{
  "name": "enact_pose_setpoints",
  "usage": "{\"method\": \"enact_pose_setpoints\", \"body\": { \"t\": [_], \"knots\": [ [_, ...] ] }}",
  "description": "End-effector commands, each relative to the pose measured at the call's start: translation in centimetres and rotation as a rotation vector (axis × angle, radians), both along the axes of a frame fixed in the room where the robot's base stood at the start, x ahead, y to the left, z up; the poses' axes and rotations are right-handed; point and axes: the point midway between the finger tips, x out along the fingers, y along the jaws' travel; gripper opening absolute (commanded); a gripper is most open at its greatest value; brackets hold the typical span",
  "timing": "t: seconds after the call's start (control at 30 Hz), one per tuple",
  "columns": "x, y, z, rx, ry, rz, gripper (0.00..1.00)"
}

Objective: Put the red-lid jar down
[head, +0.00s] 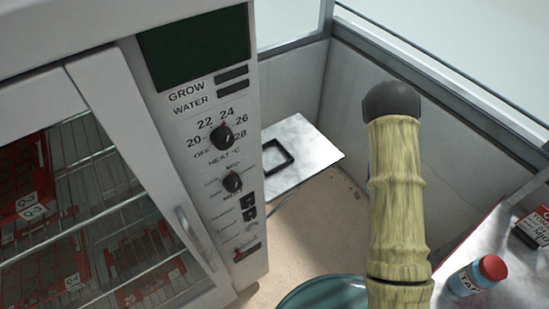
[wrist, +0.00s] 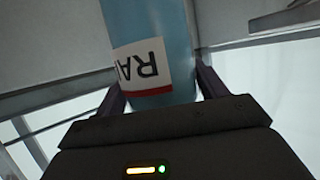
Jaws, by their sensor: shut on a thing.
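My gripper (wrist: 160,88) is shut on a blue jar (wrist: 172,30) in the wrist view, with one dark finger on each side of it. The jar bears a white label with a red stripe and upside-down letters that look like "RA". Its lid is out of view, so I cannot tell the lid's colour. In the head view my arm hides the gripper and the held jar. Another blue jar (head: 466,277), with a red lid and a label starting "TAT", lies or leans on the metal surface at the lower right; its exact pose is unclear.
A grey cabinet (head: 258,200) with a glass door, dials and red trays inside fills the left. A metal shelf (head: 315,150) with a black square frame (head: 278,156) stands beside it. A teal round thing (head: 320,295) is at the bottom.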

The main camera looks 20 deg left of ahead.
Motion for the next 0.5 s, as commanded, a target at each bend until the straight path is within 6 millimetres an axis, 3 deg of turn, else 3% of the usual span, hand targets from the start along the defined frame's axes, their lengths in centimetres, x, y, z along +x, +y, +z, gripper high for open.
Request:
{"method": "enact_pose_setpoints", "body": {
  "t": [0.03,0.3,0.37,0.5],
  "knots": [
    [1.3,1.6,1.8,0.003,-0.016,0.02,0.24],
    [4.6,8.2,7.8,0.005,-0.012,0.089,0.24],
    [5.0,9.6,8.9,0.006,-0.009,0.106,0.24],
    [4.8,14.3,9.4,0.02,0.001,0.184,0.24]
  ]
}}
